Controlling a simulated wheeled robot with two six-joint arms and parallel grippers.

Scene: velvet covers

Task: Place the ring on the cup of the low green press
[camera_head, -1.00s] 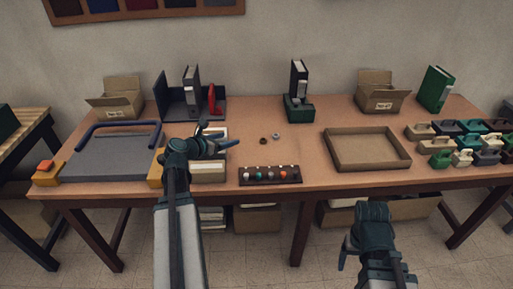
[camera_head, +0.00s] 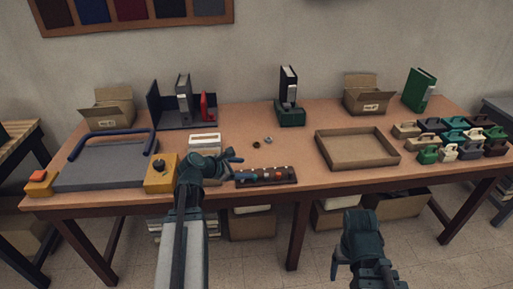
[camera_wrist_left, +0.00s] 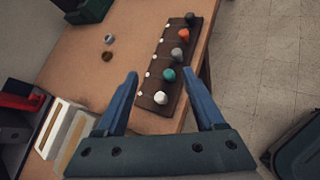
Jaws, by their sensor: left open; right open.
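A low dark green press (camera_head: 290,118) stands at the back middle of the table, with a black and white upright part on it; its cup cannot be made out. Two small ring-like pieces, one brown (camera_head: 255,143) and one grey (camera_head: 268,140), lie in front of it; both also show in the left wrist view, brown (camera_wrist_left: 107,56) and grey (camera_wrist_left: 109,39). My left gripper (camera_head: 236,157) is open and empty, above the table by the left end of the dark rack (camera_head: 265,182). My right gripper (camera_head: 337,262) is open, low in front of the table.
The rack holds several coloured knobs, including an orange one (camera_wrist_left: 184,35). A shallow cardboard tray (camera_head: 358,163) lies right of the middle. Several small handled blocks (camera_head: 449,154) fill the right end. A grey board (camera_head: 103,177) lies at the left. The table between rings and tray is clear.

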